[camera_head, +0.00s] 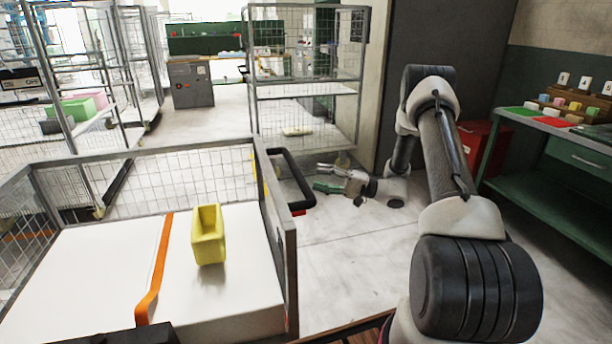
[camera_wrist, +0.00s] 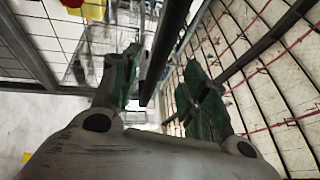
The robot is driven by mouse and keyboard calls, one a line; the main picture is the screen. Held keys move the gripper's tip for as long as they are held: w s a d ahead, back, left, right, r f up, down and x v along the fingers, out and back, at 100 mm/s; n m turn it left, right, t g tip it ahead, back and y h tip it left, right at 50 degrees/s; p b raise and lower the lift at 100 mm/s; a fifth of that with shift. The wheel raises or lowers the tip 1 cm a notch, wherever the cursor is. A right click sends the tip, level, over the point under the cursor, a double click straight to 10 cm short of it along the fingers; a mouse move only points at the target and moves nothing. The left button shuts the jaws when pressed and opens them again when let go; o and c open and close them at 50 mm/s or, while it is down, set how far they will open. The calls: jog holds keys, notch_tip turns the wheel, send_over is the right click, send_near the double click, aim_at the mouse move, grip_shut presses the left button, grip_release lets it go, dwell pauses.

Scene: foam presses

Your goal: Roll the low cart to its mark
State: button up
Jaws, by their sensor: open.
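The low cart (camera_head: 277,232) has grey frame rails and mesh sides and fills the lower left of the head view. It carries a white load (camera_head: 85,265) with an orange strap (camera_head: 158,270) and a yellow open bin (camera_head: 208,240) on top. A black loop handle (camera_head: 300,203) sticks out from its right end. My gripper (camera_head: 322,177) is open just right of this handle. In the wrist view, a dark bar (camera_wrist: 168,42), which looks like the handle, runs between the green fingers of my gripper (camera_wrist: 162,80); contact cannot be told. I cannot make out the mark.
A tall mesh cage trolley (camera_head: 305,90) stands behind the handle. A green bench (camera_head: 550,125) and a red box (camera_head: 480,145) stand at the right. More cage racks (camera_head: 85,80) stand at the left. The floor (camera_head: 350,245) right of the cart is clear.

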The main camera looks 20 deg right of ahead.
jog(key=shift+v, duration=1.85)
